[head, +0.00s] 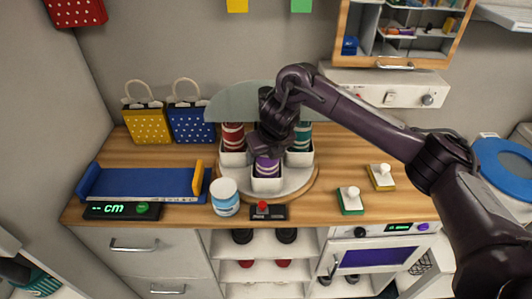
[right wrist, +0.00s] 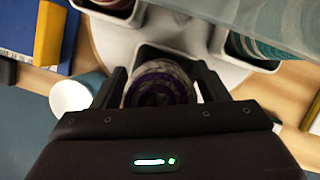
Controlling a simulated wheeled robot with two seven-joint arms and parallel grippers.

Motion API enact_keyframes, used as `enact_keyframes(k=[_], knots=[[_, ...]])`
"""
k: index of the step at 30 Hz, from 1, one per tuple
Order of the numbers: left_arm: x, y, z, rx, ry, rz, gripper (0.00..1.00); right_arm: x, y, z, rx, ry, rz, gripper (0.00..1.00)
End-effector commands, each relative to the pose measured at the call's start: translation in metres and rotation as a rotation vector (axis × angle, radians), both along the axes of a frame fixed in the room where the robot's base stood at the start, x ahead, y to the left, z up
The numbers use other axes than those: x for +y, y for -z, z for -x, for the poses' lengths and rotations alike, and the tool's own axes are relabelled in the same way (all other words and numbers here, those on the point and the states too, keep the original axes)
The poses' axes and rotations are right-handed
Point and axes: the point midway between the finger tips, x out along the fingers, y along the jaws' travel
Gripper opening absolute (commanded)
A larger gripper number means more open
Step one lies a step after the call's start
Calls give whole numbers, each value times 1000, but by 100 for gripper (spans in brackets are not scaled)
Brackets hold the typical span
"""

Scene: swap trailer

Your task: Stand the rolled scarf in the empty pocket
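The purple rolled scarf (head: 267,167) stands in the front white pocket (head: 266,184) of a round turntable (head: 297,190). A red roll (head: 233,136) fills the left pocket and a teal roll (head: 300,137) the right one. A grey-green upright panel (head: 228,106) hides what is behind it. My right gripper (head: 270,148) points down just above the purple scarf. In the right wrist view its fingers are wide apart, on either side of the scarf's coiled top (right wrist: 160,86), with a slight gap at the right finger. I see no empty pocket. My left gripper is out of view.
A white jar (head: 225,196) and a red-button box (head: 263,211) stand close before the turntable. A blue measuring tray (head: 140,184) lies left, with gift bags (head: 191,123) behind. Two knobbed blocks (head: 350,200) stand right. A wall cabinet (head: 402,35) hangs above.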

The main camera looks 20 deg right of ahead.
Motion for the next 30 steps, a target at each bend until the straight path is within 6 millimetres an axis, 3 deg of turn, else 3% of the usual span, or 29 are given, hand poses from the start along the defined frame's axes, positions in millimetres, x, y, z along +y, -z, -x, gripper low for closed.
enact_keyframes(k=[2,13,24,30], knots=[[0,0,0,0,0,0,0,0,0,0,0,0,0,78],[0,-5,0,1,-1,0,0,0,-8,1,-2,-1,0,78],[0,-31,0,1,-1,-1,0,-4,-76,27,-7,-2,3,78],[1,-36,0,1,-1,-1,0,-5,-102,39,-4,-1,2,78]])
